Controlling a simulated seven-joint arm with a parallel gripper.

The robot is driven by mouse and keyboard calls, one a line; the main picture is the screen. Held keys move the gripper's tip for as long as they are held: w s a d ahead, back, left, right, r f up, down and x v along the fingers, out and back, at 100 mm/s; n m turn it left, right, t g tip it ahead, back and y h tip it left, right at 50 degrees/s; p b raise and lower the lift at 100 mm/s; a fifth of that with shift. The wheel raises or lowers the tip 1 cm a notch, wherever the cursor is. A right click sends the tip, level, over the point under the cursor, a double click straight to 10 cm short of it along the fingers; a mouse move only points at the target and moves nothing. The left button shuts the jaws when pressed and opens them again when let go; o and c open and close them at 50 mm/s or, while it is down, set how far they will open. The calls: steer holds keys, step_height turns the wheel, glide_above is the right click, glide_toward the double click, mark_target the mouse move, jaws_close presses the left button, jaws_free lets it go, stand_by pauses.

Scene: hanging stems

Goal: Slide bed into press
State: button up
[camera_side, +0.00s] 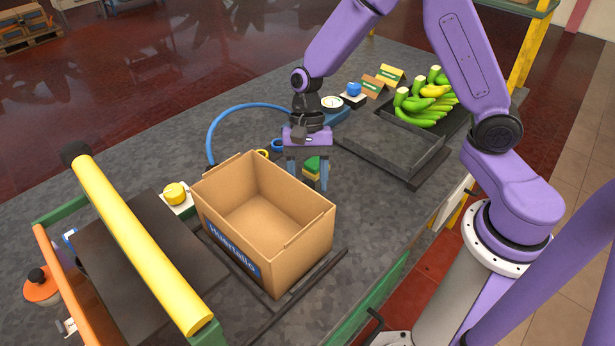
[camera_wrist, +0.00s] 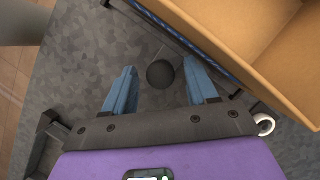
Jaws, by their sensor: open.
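An open, empty cardboard box (camera_side: 262,205) sits on the dark bed (camera_side: 312,283), whose edge shows at the box's near right side. The press (camera_side: 135,235), with a yellow bar and a dark plate, stands to the left of the box. My gripper (camera_side: 308,183) is just behind the box, pointing down, with its blue fingers apart. In the wrist view my gripper (camera_wrist: 160,68) is open, with a dark round knob (camera_wrist: 160,75) between its fingertips and gaps on both sides. The box (camera_wrist: 250,45) fills the upper right there.
A yellow button (camera_side: 175,193) stands between box and press. A blue hose (camera_side: 213,130) curves behind the box.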

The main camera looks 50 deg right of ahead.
jaws_close()
glide_above(230, 263)
stand_by(0.7)
steer(key=shift+a+r, duration=0.1)
jaws_free()
steer(key=v, duration=1.7)
steer(key=shift+r, duration=0.15)
